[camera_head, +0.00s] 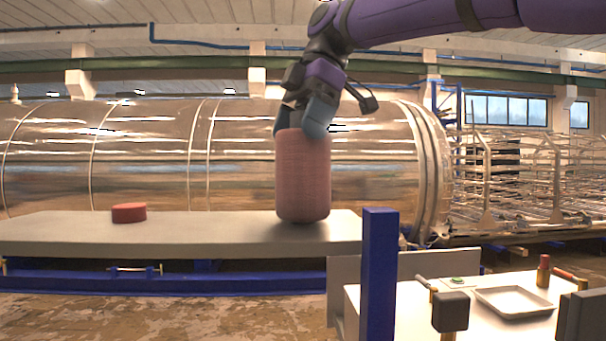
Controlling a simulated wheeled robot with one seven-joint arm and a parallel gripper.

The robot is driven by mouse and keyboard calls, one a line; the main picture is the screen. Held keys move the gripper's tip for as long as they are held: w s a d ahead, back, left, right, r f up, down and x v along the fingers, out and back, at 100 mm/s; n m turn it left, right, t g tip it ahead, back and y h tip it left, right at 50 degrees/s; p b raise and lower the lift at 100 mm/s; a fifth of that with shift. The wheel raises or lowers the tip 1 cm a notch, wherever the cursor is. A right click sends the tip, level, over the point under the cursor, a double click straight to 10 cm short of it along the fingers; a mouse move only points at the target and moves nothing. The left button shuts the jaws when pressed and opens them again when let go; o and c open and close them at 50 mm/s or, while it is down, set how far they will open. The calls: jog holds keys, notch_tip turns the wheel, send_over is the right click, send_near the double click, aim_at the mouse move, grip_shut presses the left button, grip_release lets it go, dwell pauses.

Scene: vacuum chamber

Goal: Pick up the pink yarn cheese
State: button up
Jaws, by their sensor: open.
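The pink yarn cheese (303,180) is a tall ribbed pink cylinder. It stands upright near the right end of the long pale table (200,235). My gripper (305,125) comes down from above and is at the top of the yarn, its fingers pointing down. The fingertips overlap the upper rim of the yarn in the picture. My gripper is open. I cannot tell whether the fingers touch the yarn or how far they reach around it.
A short red round object (129,212) lies on the table to the left. A blue post (379,275) rises in front at the right. Beyond it a white bench holds a white tray (512,302) and a small red-capped bottle (543,271). A large shiny metal chamber (150,160) stands behind the table.

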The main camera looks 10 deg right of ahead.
jog(key=c, duration=1.1)
jog(key=shift+r, duration=0.15)
